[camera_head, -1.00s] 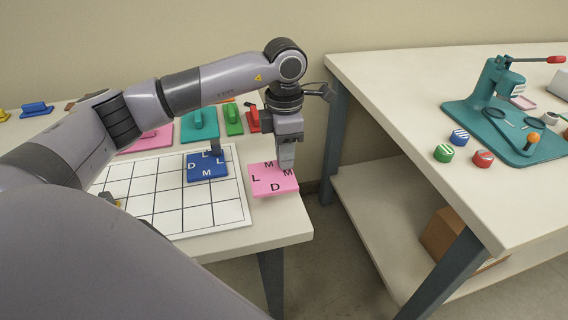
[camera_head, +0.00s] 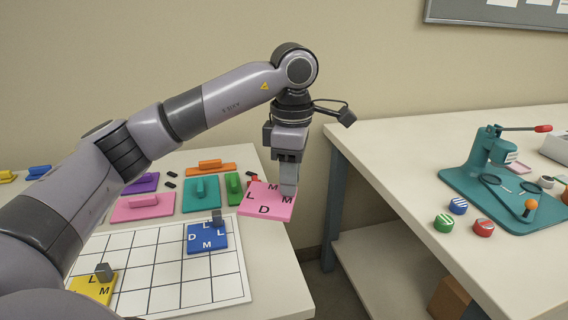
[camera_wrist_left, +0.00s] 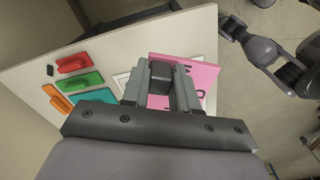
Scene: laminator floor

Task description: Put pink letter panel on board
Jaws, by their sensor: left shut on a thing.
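The pink letter panel (camera_head: 264,203), a flat square with the letters L, M, M and D, is held by my left gripper (camera_head: 288,190) near the table's right edge. My left gripper is shut on its grip, and the panel appears raised. The panel also shows in the left wrist view (camera_wrist_left: 205,78), beyond the gripper's fingers (camera_wrist_left: 160,95). The white gridded board (camera_head: 165,272) lies on the table to the panel's left. A blue letter panel (camera_head: 206,240) and a yellow letter panel (camera_head: 93,290) lie on the board. My right gripper does not show.
Behind the board lie a pink handled plate (camera_head: 143,210), a teal one (camera_head: 201,196), a green one (camera_head: 233,188), an orange one (camera_head: 210,169) and a purple one (camera_head: 141,184). A second table with a teal press (camera_head: 490,165) stands at right, across a gap.

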